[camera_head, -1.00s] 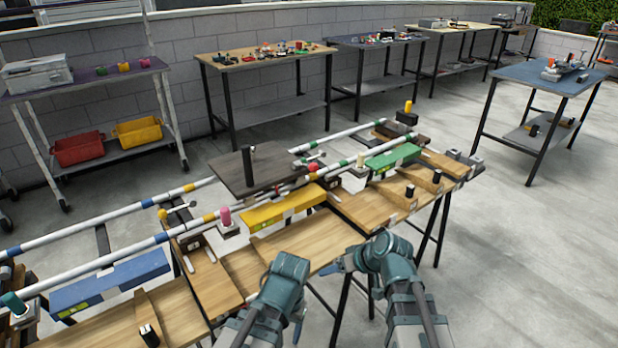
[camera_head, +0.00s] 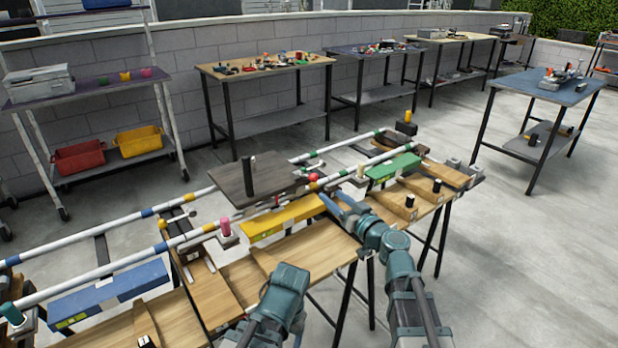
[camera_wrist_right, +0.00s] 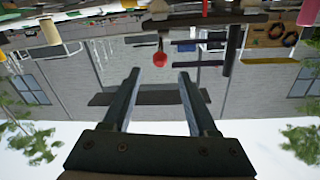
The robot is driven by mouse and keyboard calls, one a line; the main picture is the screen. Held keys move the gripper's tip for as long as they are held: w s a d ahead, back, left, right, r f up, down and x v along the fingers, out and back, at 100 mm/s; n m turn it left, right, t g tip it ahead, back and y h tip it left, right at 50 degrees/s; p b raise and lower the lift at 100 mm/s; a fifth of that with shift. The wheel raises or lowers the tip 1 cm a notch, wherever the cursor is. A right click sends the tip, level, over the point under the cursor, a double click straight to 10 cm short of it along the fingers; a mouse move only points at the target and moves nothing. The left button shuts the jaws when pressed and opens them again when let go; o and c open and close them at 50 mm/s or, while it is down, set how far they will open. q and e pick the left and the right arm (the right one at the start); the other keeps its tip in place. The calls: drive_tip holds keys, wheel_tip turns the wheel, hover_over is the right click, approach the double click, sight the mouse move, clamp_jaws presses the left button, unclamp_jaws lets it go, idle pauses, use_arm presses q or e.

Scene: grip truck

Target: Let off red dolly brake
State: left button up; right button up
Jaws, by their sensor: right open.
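The red ball knob (camera_head: 313,177) sits beside the right end of the dark dolly plate (camera_head: 232,188), over the near white rail. It also shows in the right wrist view (camera_wrist_right: 160,57), beyond the fingertips and roughly centred between them. My right gripper (camera_head: 335,199) is open and empty, a little in front of and to the right of the knob. Its two fingers (camera_wrist_right: 160,74) point toward the knob with a gap. My left arm shows at the bottom centre; its jaws are hardly visible.
The white rails (camera_head: 120,261) run diagonally above the wooden bench (camera_head: 308,244). Side tables and a shelf line the wall.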

sight(309, 176)
drive_tip(key=x, duration=1.3)
clamp_jaws()
idle(1.1)
